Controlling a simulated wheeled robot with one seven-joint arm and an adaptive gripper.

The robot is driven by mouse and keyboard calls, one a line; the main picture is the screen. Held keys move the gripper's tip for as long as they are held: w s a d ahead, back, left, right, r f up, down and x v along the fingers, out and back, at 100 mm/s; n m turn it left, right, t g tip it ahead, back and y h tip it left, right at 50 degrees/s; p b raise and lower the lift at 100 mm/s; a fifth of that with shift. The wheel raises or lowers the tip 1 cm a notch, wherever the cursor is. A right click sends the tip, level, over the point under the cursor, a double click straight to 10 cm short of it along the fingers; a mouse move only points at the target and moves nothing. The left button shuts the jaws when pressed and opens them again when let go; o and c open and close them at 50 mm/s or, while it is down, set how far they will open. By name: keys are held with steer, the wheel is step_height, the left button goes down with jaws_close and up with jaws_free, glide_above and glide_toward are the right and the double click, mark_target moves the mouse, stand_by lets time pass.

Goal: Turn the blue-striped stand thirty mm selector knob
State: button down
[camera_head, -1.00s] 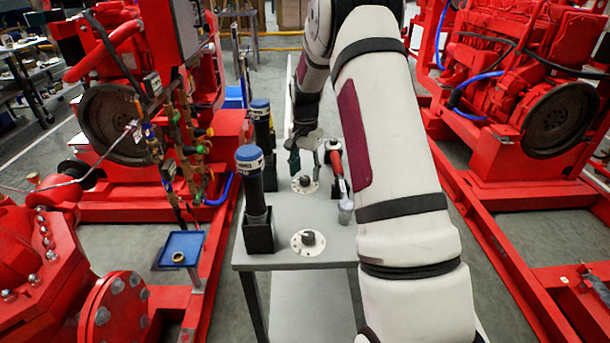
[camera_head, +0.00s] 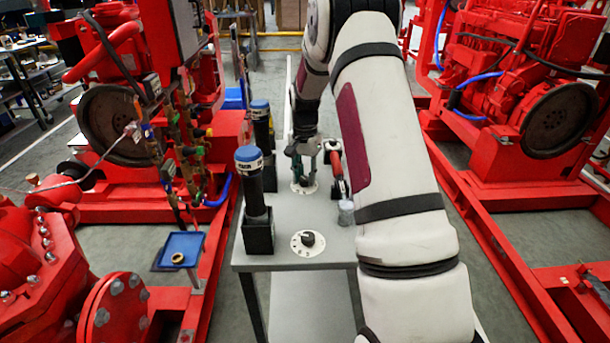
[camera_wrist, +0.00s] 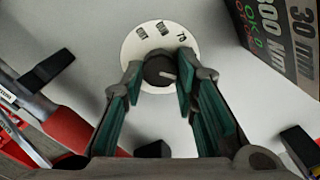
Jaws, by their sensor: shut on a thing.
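The selector knob (camera_wrist: 158,70) is dark and round with a pale pointer line. It sits on a white marked dial (camera_wrist: 143,44), which shows as the far dial (camera_head: 304,188) on the grey table in the head view. My gripper (camera_wrist: 160,75) has its green-padded fingers on either side of the knob, shut on it. In the head view my gripper (camera_head: 304,164) is down over that dial and hides the knob. A dark stand face marked "30 mm" (camera_wrist: 280,42) is at upper right in the wrist view. I cannot make out a blue stripe on it.
Two blue-capped cylinders, near (camera_head: 254,190) and far (camera_head: 261,125), stand along the table's left side. A second knob (camera_head: 307,238) is nearer the front edge. A red-handled tool (camera_head: 338,173) and a small grey cylinder (camera_head: 346,213) are close on the right.

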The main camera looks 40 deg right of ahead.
mark_target(304, 178)
steer(key=shift+w+n, duration=0.1)
steer(key=shift+n, duration=3.2)
steer(key=c, duration=1.3)
jaws_free()
step_height(304, 178, up, 12)
